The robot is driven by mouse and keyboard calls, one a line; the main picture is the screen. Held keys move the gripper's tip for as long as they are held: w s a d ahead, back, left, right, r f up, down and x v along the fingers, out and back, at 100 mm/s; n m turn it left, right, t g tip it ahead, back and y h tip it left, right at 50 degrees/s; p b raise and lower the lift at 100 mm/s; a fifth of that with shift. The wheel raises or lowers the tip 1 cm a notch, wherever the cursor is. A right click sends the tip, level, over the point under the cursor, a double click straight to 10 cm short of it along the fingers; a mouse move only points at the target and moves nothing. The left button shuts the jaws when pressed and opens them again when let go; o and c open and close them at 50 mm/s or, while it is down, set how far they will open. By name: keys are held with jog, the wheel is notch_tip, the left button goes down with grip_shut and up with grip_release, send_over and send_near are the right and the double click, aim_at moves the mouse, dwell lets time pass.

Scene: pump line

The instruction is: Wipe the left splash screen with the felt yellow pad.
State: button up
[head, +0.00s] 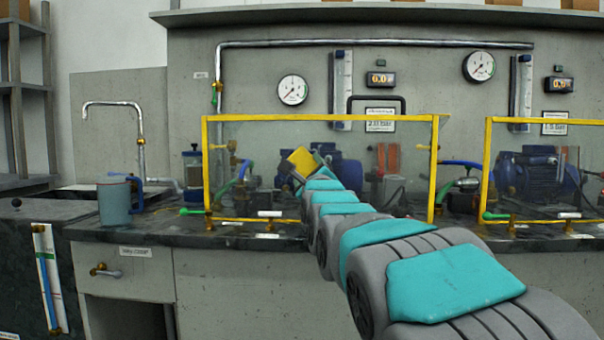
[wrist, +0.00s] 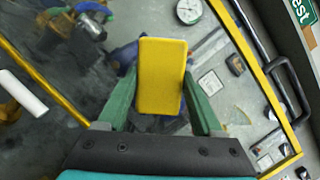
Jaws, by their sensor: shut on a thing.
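The felt yellow pad (wrist: 160,78) is held between the two green fingers of my gripper (wrist: 160,100) in the wrist view. In the head view the pad (head: 302,161) shows at the end of my arm, in front of the left splash screen (head: 260,165). This screen is a clear panel in a yellow frame with a dark handle on top. Whitish smears show on the panel in the wrist view (wrist: 235,118). My gripper (head: 310,172) is partly hidden by my arm in the head view. I cannot tell whether the pad touches the panel.
A second yellow-framed screen (head: 545,170) stands to the right. A blue-grey mug (head: 115,203) is on the counter at the left, near a tap (head: 140,140). Behind the left screen are blue pumps and hoses.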

aim_at(296, 158)
jog(key=shift+d+b, duration=0.9)
jog(key=shift+d, duration=0.9)
jog(key=shift+w+a+r+p, duration=0.1)
jog(key=shift+w+a+p, duration=0.05)
jog(key=shift+a+p, duration=2.35)
jog(key=shift+a, duration=1.25)
jog(key=shift+r+p, duration=0.8)
jog(key=shift+r, duration=0.45)
jog(key=shift+d+f+b, duration=0.15)
jog(key=shift+d+b, duration=0.4)
jog(key=shift+b, duration=0.1)
jog(key=shift+d+b, duration=1)
jog(key=shift+d, duration=0.4)
